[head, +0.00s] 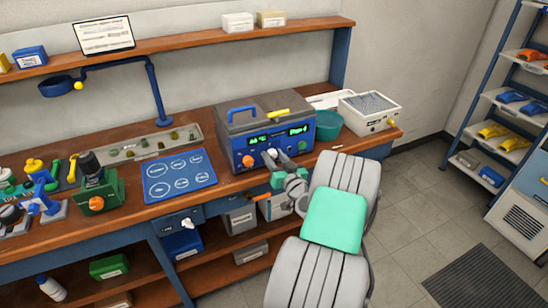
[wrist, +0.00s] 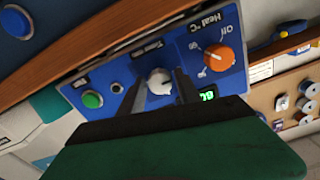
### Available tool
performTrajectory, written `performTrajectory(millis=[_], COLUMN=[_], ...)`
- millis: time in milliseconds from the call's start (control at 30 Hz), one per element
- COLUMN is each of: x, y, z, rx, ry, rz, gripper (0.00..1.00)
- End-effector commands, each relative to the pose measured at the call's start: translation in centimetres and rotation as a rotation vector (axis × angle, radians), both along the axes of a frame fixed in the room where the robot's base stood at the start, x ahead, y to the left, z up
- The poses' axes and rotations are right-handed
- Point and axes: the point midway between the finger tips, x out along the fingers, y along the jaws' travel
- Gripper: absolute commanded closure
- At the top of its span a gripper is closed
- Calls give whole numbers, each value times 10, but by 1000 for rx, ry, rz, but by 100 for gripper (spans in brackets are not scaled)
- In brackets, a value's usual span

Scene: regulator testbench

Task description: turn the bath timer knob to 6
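The bath unit (head: 240,126) is a grey box with a blue front panel, a blue handle and two green displays. In the wrist view its white timer knob (wrist: 159,81) sits on the blue panel below a small, partly readable label. My gripper (wrist: 160,84) has one finger on each side of this knob, with narrow gaps seeming to show. Whether a finger touches it is unclear. In the head view my gripper (head: 271,158) is at the panel's front and mostly hides the knob. The dial numbers and the knob's setting cannot be read.
An orange heat knob (wrist: 219,57) is right of the timer knob in the wrist view, and a green button (wrist: 92,100) is left. A yellow item (head: 278,113) lies on the unit.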

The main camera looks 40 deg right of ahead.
Motion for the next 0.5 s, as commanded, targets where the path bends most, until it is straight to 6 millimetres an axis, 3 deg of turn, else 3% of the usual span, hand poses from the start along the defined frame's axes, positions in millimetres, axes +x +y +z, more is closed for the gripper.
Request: performTrajectory(millis=[500], x=[0], y=[0], z=[0], rx=[0], ry=[0], rz=[0], gripper=[100])
